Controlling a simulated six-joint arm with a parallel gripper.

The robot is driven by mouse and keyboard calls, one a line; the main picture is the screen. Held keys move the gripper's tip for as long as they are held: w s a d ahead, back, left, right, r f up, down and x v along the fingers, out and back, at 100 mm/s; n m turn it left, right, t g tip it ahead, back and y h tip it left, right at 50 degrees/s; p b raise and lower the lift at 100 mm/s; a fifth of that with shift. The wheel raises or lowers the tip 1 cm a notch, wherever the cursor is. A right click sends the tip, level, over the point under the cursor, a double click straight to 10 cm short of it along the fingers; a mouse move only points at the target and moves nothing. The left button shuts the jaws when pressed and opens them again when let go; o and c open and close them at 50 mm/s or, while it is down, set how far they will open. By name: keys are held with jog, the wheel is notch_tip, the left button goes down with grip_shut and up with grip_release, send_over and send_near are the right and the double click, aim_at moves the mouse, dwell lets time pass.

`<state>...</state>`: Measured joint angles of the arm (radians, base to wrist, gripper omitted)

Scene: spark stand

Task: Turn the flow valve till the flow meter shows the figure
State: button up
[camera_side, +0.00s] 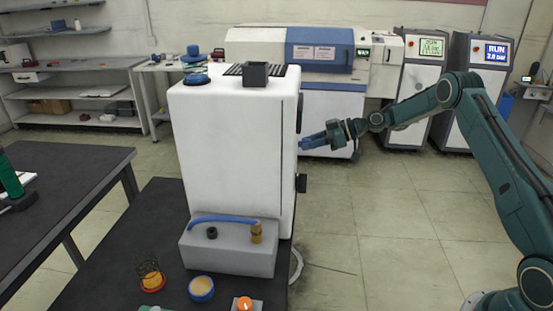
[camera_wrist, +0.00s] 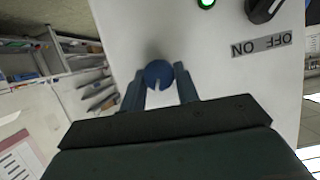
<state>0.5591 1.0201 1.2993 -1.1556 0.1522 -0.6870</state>
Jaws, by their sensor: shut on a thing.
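The flow valve appears to be a round blue knob (camera_wrist: 159,73) with a pale mark on its face, on a white panel in the wrist view. My gripper (camera_wrist: 160,84) has one finger on each side of the knob and is shut on it. In the side view my gripper (camera_side: 308,142) reaches from the right to the right-hand face of a white instrument (camera_side: 232,150). The knob is hard to make out there. I cannot make out a flow meter or its figure in either view.
A lit green lamp (camera_wrist: 207,2), a black rotary switch (camera_wrist: 264,9) and an OFF/ON label (camera_wrist: 261,45) are near the knob. The instrument stands on a dark bench (camera_side: 120,255). A blue-rimmed dish (camera_side: 201,288) lies in front. Open floor is to the right.

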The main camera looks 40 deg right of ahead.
jog(key=m+g+y, duration=0.1)
jog(key=m, duration=0.1)
jog(key=m+y, duration=0.1)
jog(key=m, duration=0.1)
jog(key=shift+w+d+f+g, duration=0.1)
jog(key=shift+d+g, duration=0.1)
jog(key=shift+g, duration=0.2)
jog(key=shift+y, duration=0.3)
dwell(0.3)
jog(key=o, duration=1)
